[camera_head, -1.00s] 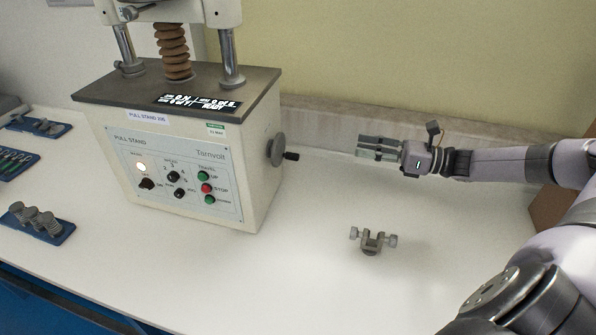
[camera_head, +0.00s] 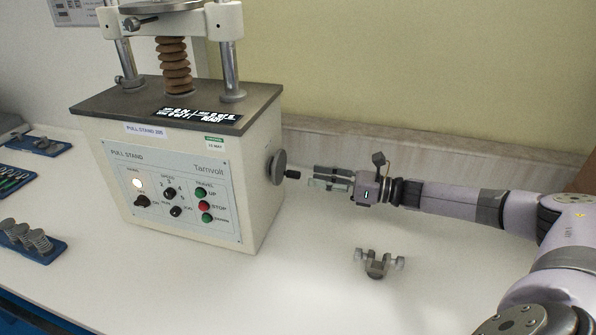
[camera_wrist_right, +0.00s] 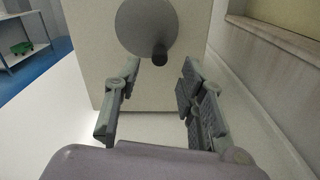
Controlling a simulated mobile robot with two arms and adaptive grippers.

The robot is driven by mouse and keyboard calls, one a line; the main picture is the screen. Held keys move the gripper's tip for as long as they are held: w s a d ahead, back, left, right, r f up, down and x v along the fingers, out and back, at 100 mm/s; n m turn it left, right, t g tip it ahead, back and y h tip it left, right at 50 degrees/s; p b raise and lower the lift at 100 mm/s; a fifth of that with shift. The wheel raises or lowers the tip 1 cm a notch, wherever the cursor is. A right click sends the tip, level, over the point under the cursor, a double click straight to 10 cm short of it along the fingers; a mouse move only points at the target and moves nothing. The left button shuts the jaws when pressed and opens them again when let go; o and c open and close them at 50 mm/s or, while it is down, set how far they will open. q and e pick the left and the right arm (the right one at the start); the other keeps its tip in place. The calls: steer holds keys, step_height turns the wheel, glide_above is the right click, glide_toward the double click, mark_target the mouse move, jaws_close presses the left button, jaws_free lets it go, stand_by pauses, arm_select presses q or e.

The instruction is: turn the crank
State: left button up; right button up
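The crank is a grey disc (camera_head: 278,167) with a short black handle (camera_head: 292,174) on the right side of the pull stand (camera_head: 262,195). My right gripper (camera_head: 312,177) is open and points left at the handle, very close to it. In the right wrist view the disc (camera_wrist_right: 146,26) shows at the top with the black handle (camera_wrist_right: 160,56) at its lower edge. There the right gripper's fingers (camera_wrist_right: 158,84) are spread, with the handle just beyond and between the tips, nothing held. My left gripper is not in view.
A small metal clamp fixture (camera_head: 378,263) lies on the white bench (camera_head: 320,285) below my right gripper. Blue trays (camera_head: 40,255) with metal parts lie at the left. A wall ledge (camera_head: 420,155) runs behind my right arm.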

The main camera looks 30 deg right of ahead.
mark_target(298, 175)
steer(key=p+x, duration=0.1)
steer(key=x, duration=0.5)
jaws_close()
stand_by(0.4)
